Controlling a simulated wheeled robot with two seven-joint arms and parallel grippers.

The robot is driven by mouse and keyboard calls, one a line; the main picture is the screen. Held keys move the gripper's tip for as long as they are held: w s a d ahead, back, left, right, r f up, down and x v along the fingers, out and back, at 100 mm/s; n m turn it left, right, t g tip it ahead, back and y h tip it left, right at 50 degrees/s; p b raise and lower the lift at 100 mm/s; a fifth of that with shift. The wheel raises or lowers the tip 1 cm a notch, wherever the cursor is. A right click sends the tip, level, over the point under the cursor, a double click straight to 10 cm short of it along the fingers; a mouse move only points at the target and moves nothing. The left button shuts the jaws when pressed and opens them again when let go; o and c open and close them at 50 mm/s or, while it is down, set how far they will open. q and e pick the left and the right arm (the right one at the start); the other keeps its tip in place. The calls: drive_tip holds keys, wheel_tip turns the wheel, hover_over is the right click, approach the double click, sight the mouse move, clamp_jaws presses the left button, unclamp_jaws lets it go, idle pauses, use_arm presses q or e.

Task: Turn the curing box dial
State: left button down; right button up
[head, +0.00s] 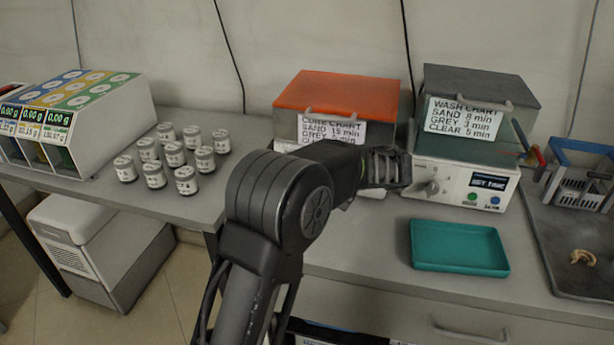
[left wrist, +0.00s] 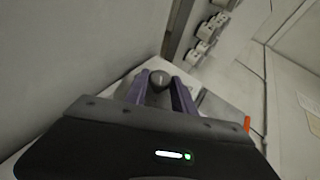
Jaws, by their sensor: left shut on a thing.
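The curing box (head: 338,93) has an orange lid with a handle and a white chart card on its front. My black left arm crosses in front of its panel in the head view, so its dial and my fingertips are hidden there. In the left wrist view, my left gripper (left wrist: 160,88) has its two fingers on either side of a dark round knob (left wrist: 160,78), the curing box dial, and is shut on it. The dial's angle cannot be read. My right gripper is not in view.
A wash box (head: 480,90) with a grey lid, its own dial (head: 432,187) and a display stands to the right. A teal tray (head: 458,268) lies in front of it. Several labelled jars (head: 172,154) and a dispenser rack (head: 125,100) stand left. A dark tray (head: 545,250) is far right.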

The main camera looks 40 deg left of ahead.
use_arm(q)
drive_tip(key=c, duration=1.1)
unclamp_jaws()
drive_tip(key=p+v, duration=0.1)
drive_tip(key=v, duration=0.6)
drive_tip(key=shift+s+d+r, duration=0.1)
drive_tip(key=shift+d+r, duration=0.05)
drive_tip(key=shift+d, duration=0.2)
